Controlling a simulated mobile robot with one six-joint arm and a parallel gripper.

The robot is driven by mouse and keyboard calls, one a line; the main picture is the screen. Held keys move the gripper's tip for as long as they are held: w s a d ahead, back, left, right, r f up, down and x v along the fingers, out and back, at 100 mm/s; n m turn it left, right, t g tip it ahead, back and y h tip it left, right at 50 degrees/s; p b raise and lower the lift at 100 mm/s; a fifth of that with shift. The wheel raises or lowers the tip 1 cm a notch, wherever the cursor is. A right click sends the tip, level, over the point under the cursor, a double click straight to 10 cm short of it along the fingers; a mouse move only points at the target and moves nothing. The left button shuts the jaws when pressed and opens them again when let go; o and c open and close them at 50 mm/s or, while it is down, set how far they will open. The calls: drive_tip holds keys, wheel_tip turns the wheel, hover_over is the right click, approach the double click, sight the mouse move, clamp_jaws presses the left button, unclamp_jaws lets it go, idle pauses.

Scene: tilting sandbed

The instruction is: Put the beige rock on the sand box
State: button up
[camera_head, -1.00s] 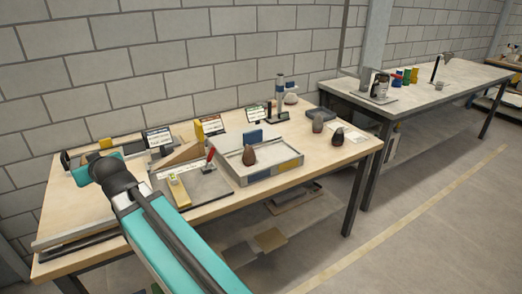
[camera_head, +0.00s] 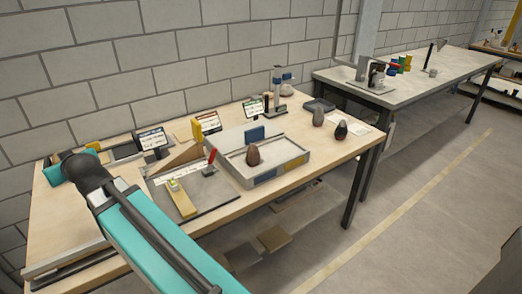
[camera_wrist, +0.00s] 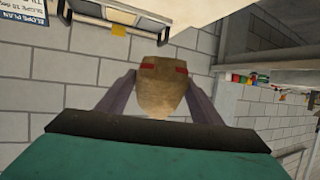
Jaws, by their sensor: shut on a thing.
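The beige rock (camera_wrist: 162,88), with two red marks, is between the fingers of my gripper (camera_wrist: 160,76) in the wrist view. The gripper is shut on it and holds it off any surface I can see. The sand box (camera_head: 237,179) is a low grey tray with a pale bed near the middle of the front table in the head view. A dark brown rock (camera_head: 253,154) stands on it. In the head view my arm reaches over the table's left part, left of the sand box; the fingers and held rock do not show there.
A grey rock (camera_head: 319,117) and a dark rock (camera_head: 341,131) stand right of the sand box. A grey board (camera_head: 214,193) with a yellow block (camera_head: 181,200) lies left of it. Small display signs stand behind. A second table (camera_head: 420,75) is at the back right.

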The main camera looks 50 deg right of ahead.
drive_tip(key=shift+d, duration=0.25)
drive_tip(key=shift+f, duration=0.1)
drive_tip(key=shift+s+a+f+n+g+y, duration=0.15)
drive_tip(key=shift+s+a+f+n+y, duration=0.1)
drive_tip(key=shift+s+f+n+y, duration=0.25)
drive_tip(key=shift+s+a+f+n+g+y, duration=0.15)
drive_tip(key=shift+s+a+f+n+y, duration=0.2)
drive_tip(key=shift+f+y, duration=0.35)
drive_tip(key=s+d+f+b, duration=0.15)
drive_tip(key=s+d, duration=0.35)
drive_tip(key=d, duration=0.7)
drive_tip(key=s+d+f+b, duration=0.1)
drive_tip(key=s+d+f, duration=0.3)
drive_tip(key=d, duration=0.8)
drive_tip(key=s+d+f+b, duration=0.1)
drive_tip(key=s+d, duration=0.5)
drive_tip(key=d, duration=0.6)
drive_tip(key=s+d+f+m+h+b, duration=0.2)
drive_tip(key=s+d+m+h, duration=0.3)
drive_tip(key=s+d, duration=1.9)
drive_tip(key=shift+s+f+m+h, duration=0.2)
drive_tip(key=shift+s+m+h, duration=0.2)
drive_tip(key=shift+h, duration=0.6)
